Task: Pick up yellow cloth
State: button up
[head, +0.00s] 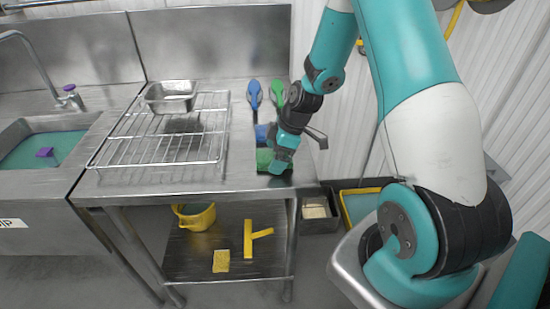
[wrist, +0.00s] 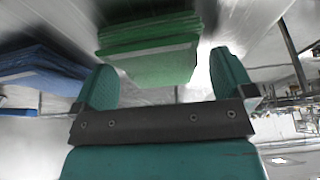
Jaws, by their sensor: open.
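A small flat yellow piece (head: 221,261), which looks like the yellow cloth, lies near the front of the lower shelf under the steel table. It is not visible in the wrist view. My gripper (head: 281,164) is above the right end of the tabletop, well above and to the right of that piece. In the wrist view my gripper (wrist: 165,78) is open with nothing held. A stack of green cloths (wrist: 150,55) lies just beyond the fingers; whether they touch is unclear. A stack of blue cloths (wrist: 42,68) is to its left.
A yellow bucket (head: 196,217) and a yellow T-shaped tool (head: 249,240) are on the lower shelf (head: 190,265). A wire rack (head: 150,150) with a metal pan (head: 171,96) covers much of the tabletop. Blue (head: 254,94) and green (head: 277,93) brushes stand behind my gripper.

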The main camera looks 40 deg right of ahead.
jog(key=shift+f, duration=0.15)
jog(key=c, duration=0.9)
